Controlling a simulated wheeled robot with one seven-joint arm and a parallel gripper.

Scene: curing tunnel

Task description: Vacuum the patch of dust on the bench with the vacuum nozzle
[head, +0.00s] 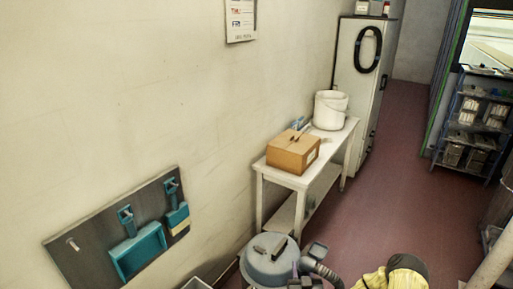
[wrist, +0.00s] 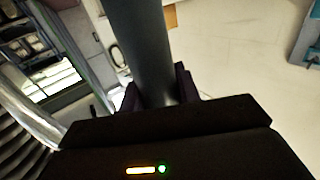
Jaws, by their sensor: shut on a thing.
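In the wrist view my gripper (wrist: 155,88) is shut around a dark grey tube, the vacuum nozzle (wrist: 140,40). The tube runs up out of the top of that view, so its far end is hidden. The white bench (head: 345,133) stands against the wall in the head view, with a cardboard box and a white bucket on top. I cannot make out a dust patch on the bench top.
The cardboard box (head: 292,155) covers the bench's near end; the white bucket (head: 330,110) stands at its far end. A tall pale cabinet (head: 347,70) is behind. A tool board (head: 85,262) hangs on the left wall. The red floor right of the bench is clear, with a shelf rack (head: 470,130) beyond.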

